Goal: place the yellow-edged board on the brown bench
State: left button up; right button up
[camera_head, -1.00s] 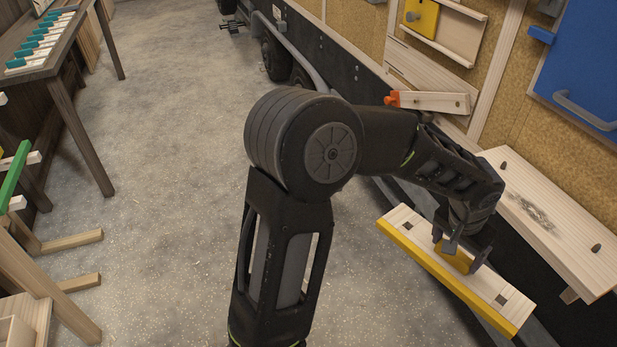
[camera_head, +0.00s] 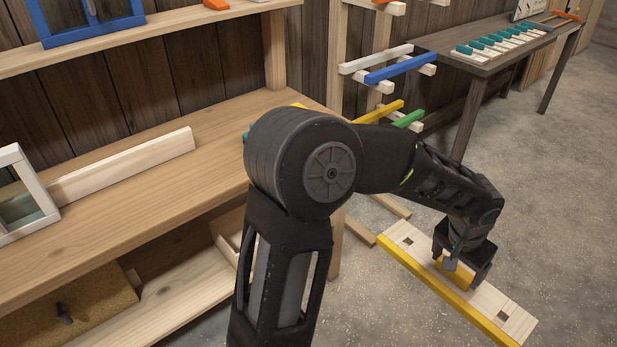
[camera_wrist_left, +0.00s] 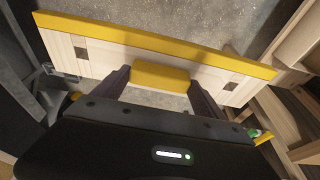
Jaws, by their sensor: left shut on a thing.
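The pale wooden board (camera_head: 492,298) with a yellow front edge hangs in the air at the lower right of the head view. My left gripper (camera_head: 460,266) is shut on the yellow block-like handle on its top. The left wrist view shows the board (camera_wrist_left: 100,53) across the picture, with the gripper (camera_wrist_left: 160,80) fingers at both ends of the handle. A dark brown bench (camera_head: 460,65) stands at the back right, well apart from the board. A lighter brown wooden workbench (camera_head: 130,225) stands at the left. My right gripper is not in view.
A rack with blue, yellow and green bars (camera_head: 400,68) stands between the benches. Several teal-topped pieces (camera_head: 500,42) lie on the dark bench. A pale plank (camera_head: 125,165) and a white-framed window (camera_head: 22,195) are on the lighter workbench. Speckled floor (camera_head: 540,170) is clear at the right.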

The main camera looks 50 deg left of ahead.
aim_at(139, 199)
jog(key=i+u, duration=0.1)
jog(key=u, duration=0.35)
jog(key=i+l+u, duration=0.1)
jog(key=u, duration=0.35)
jog(key=l+u, duration=0.15)
jog(key=u, duration=0.25)
jog(key=i+l+u, duration=0.1)
jog(key=u, duration=0.35)
jog(key=l+u, duration=0.2)
jog(key=u, duration=0.25)
